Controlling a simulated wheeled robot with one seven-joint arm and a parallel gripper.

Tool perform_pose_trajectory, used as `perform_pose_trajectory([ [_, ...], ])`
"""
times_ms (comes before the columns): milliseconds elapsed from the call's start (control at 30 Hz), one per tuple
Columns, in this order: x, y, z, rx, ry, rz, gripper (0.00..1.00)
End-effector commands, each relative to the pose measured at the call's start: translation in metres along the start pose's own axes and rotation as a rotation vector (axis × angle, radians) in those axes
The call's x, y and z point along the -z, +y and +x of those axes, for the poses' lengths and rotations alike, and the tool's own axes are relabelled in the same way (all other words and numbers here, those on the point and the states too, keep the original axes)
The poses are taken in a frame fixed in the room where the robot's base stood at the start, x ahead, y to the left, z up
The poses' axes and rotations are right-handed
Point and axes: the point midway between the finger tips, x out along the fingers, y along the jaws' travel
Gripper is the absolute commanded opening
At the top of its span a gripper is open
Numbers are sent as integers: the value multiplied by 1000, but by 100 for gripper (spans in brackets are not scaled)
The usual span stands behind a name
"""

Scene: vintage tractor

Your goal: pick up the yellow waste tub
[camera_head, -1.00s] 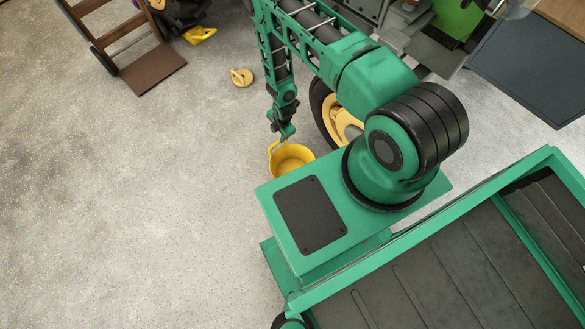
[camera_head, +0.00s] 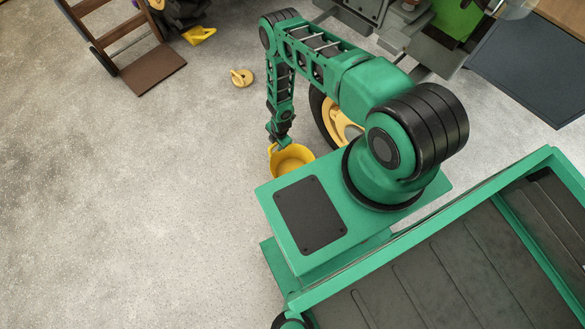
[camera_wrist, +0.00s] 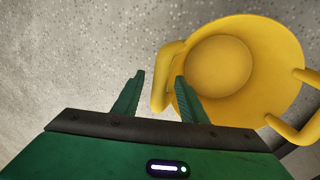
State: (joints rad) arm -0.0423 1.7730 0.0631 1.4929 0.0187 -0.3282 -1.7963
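The yellow waste tub (camera_head: 293,160) stands on the floor just beyond my base, partly hidden behind it in the head view. In the wrist view the tub (camera_wrist: 265,75) fills the upper right, with its round bottom visible inside and a loop handle on each side. My gripper (camera_wrist: 160,76) is open. The near handle (camera_wrist: 162,84) shows between its two fingers, and the right finger overlaps the tub's edge in the picture. I cannot tell whether either finger touches the tub. In the head view my gripper (camera_head: 278,140) is at the tub's upper left rim.
A yellow-rimmed tractor wheel (camera_head: 340,122) is close on the tub's right. A small yellow round object (camera_head: 242,77) lies on the floor further off. A brown hand truck (camera_head: 140,65) stands at the upper left. The floor on the left is clear.

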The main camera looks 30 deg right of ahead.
Motion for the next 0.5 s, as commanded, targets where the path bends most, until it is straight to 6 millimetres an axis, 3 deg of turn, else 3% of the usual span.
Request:
perform_pose_trajectory([
  [300, 0, 0, 6, -1, 0, 0, 39],
  [467, 0, 0, 6, -1, 0, 0, 3],
  [500, 0, 0, 6, 0, 0, 0, 0],
])
